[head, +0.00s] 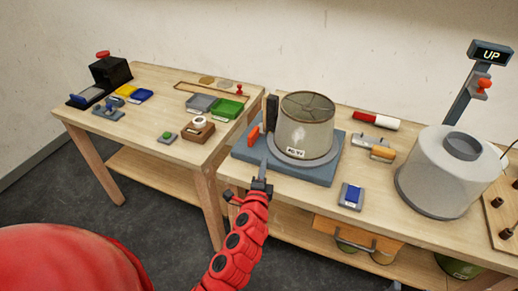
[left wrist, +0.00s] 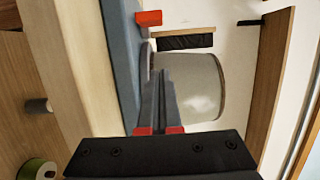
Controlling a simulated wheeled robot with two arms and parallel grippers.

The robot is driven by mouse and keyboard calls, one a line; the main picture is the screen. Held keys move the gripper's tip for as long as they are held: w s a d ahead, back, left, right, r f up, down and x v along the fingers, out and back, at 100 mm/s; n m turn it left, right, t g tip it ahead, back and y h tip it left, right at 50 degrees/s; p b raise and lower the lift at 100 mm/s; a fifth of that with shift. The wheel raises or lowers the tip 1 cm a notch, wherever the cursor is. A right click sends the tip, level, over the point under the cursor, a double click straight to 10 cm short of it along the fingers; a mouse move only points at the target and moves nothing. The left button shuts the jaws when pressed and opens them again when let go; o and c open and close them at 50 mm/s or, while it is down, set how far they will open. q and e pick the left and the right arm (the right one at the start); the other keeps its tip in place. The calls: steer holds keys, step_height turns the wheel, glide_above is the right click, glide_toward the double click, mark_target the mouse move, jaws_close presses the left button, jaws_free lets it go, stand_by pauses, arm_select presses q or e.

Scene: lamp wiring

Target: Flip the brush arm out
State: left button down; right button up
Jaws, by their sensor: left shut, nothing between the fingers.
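A grey drum (head: 305,125) with a wire-frame top and a paper label stands on a blue-grey base (head: 318,176) on the right-hand table. A black upright brush arm (head: 272,114) stands close at the drum's left side; it also shows in the left wrist view (left wrist: 185,42). An orange-red tab (head: 253,134) sticks up at the base's left edge, also in the left wrist view (left wrist: 148,18). My left gripper (head: 264,171) is shut and empty at the base's front-left edge, apart from the brush arm. In the left wrist view its fingers (left wrist: 159,85) point towards the drum. My right gripper is not in view.
A post with an "UP" sign (head: 491,54) and orange lever stands behind a large white drum (head: 449,168). A blue button box (head: 350,196), a red-and-white cylinder (head: 376,120) and a wooden-handled tool (head: 382,153) lie nearby. The left table (head: 150,125) holds small trays and blocks.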

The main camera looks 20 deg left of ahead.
arm_select(q)
steer(key=p+x, duration=0.1)
steer(key=x, duration=0.9)
steer(key=shift+r, duration=0.1)
steer(key=a+p, duration=0.1)
steer(key=a, duration=0.1)
steer(key=shift+s+a, duration=0.1)
steer(key=shift+a, duration=0.25)
steer(key=shift+a+p, duration=0.3)
steer(key=shift+a, duration=0.2)
steer(key=a, duration=0.4)
steer(key=shift+a, duration=0.25)
steer(key=shift+d, duration=0.15)
